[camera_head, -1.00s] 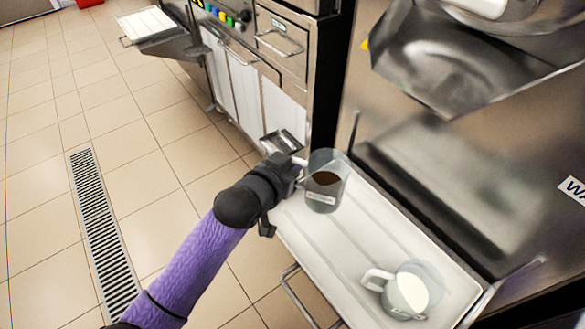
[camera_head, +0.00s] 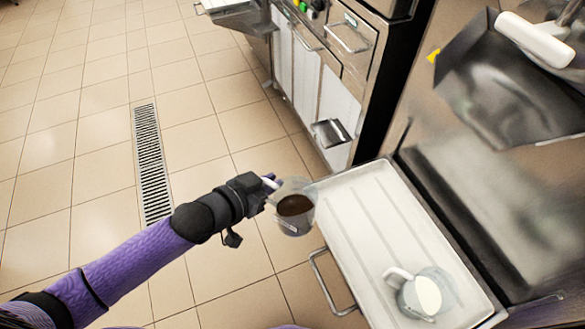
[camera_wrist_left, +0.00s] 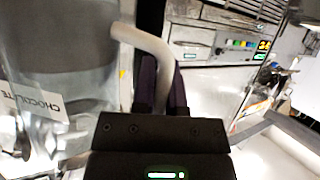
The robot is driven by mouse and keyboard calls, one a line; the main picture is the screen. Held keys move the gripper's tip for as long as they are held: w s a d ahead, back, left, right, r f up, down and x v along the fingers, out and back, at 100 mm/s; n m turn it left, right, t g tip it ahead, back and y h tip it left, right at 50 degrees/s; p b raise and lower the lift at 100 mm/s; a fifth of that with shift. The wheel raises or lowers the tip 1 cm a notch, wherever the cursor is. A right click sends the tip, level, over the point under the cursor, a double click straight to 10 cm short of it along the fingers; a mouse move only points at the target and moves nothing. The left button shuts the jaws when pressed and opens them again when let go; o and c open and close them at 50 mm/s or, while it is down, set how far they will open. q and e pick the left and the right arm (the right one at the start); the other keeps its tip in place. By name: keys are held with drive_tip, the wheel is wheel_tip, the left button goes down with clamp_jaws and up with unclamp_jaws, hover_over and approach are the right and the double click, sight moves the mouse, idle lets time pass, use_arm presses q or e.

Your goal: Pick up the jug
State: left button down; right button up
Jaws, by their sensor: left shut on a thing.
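A clear jug (camera_head: 296,207) with dark brown contents is in the head view, at the left edge of the white tray and apart from it. My left gripper (camera_head: 268,184) is shut on its pale handle and holds the jug up, roughly upright. In the left wrist view the jug (camera_wrist_left: 70,85) fills the left side, with a label reading "CHOCOLATE", and its bent white handle (camera_wrist_left: 145,42) runs down between my gripper's dark fingers (camera_wrist_left: 160,88). My right gripper is not in view.
The white tray (camera_head: 355,215) sticks out from the steel machine, with a metal bar handle (camera_head: 330,285) at its front left. A second jug with white contents (camera_head: 425,293) stands on its near end. The tiled floor to the left, with a drain grate (camera_head: 150,160), is clear.

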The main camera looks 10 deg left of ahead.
use_arm(q)
drive_tip(key=shift+s+a+p, duration=0.2)
drive_tip(key=shift+s+a, duration=0.45)
drive_tip(key=shift+a, duration=0.25)
drive_tip(key=shift+s+a+p, duration=0.15)
drive_tip(key=shift+s+a, duration=0.45)
drive_tip(key=shift+a, duration=0.25)
idle(0.8)
